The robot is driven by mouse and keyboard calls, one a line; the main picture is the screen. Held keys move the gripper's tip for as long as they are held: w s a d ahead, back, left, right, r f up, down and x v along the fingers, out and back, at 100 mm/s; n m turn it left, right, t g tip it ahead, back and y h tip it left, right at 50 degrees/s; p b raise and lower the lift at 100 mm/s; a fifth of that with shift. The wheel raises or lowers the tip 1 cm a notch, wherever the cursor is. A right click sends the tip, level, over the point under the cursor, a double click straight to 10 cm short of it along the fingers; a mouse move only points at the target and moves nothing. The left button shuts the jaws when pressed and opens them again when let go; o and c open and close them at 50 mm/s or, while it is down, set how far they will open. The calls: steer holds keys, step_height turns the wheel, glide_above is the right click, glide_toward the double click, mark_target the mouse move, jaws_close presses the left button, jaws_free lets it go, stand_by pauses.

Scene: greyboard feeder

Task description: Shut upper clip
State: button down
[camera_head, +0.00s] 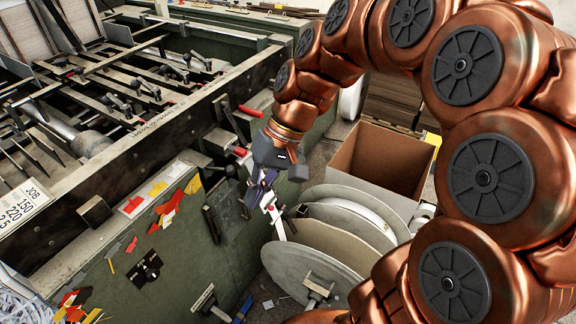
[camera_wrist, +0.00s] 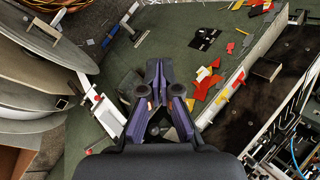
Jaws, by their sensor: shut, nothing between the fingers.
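My gripper (camera_head: 258,190) is shut and empty, pointing down beside the green side of the machine. In the wrist view its dark purple fingers (camera_wrist: 157,98) are drawn together over the green panel. A white bar-like clip with a red mark (camera_head: 275,217) shows just right of the fingers, by the reels. It appears to be the upper clip, and shows left of the fingers in the wrist view (camera_wrist: 106,113). My gripper partly hides it in the head view. I cannot tell whether it is open, or whether the fingers touch it. A similar lower fitting (camera_head: 205,299) sits nearer the front.
Large grey reel discs (camera_head: 310,265) stand close on the right. An open brown box (camera_head: 382,158) is behind them. Red handles (camera_head: 250,111) stick out from the machine near my wrist. Red and yellow scraps (camera_head: 170,207) lie on the green panel (camera_head: 190,255).

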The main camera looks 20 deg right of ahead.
steer(key=w+d+f+m+t+y+b, duration=0.1)
steer(key=w+d+f+t+y+b, duration=0.15)
steer(key=w+d+b, duration=0.4)
steer(key=w+d+f+m+t+y+b, duration=0.2)
steer(key=w+d+f, duration=0.15)
steer(key=w, duration=0.55)
steer(key=w+d+f+m+t+b, duration=0.1)
steer(key=w+d+f+t+b, duration=0.1)
steer(key=d, duration=0.6)
steer(key=w+d+f+m+t+y+b, duration=0.1)
steer(key=w+d+f+m+t+b, duration=0.1)
steer(key=w+d+f, duration=0.3)
steer(key=d+f+b, duration=0.1)
steer(key=d, duration=0.3)
steer(key=shift+w+t, duration=0.1)
steer(key=shift+t, duration=0.15)
steer(key=w+a+f+b, duration=0.1)
steer(key=a+f+b, duration=0.1)
steer(key=a, duration=0.6)
steer(key=shift+w+a+f, duration=0.15)
steer(key=shift+a+f, duration=0.25)
steer(key=shift+f, duration=0.05)
